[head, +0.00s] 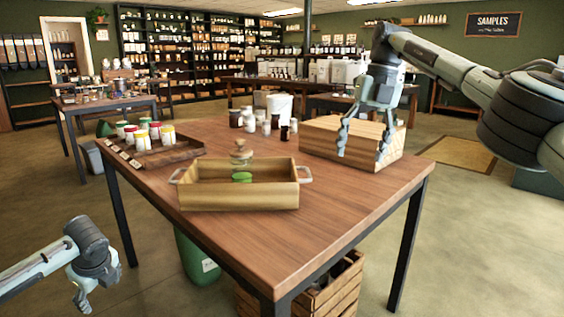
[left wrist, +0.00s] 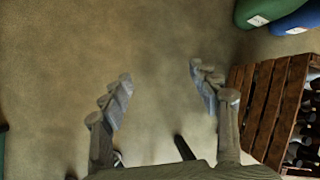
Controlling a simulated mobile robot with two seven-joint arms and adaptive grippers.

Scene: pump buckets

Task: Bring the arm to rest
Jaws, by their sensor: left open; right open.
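My left gripper (head: 82,297) hangs low at the lower left of the head view, beside the table and below its top. In the left wrist view its fingers (left wrist: 160,85) are spread apart with only bare floor between them. My right gripper (head: 363,150) points down in front of the wooden crate (head: 318,150) at the right of the table. Its two fingers are apart and I see nothing held between them. I cannot tell whether they touch the crate.
The wooden table (head: 310,227) bears a handled wooden box (head: 237,197) with a green-lidded item inside, a tray (head: 180,153) of jars, and a white bucket (head: 280,108). Under it are a green bucket (head: 196,262) and a slatted crate (head: 325,293).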

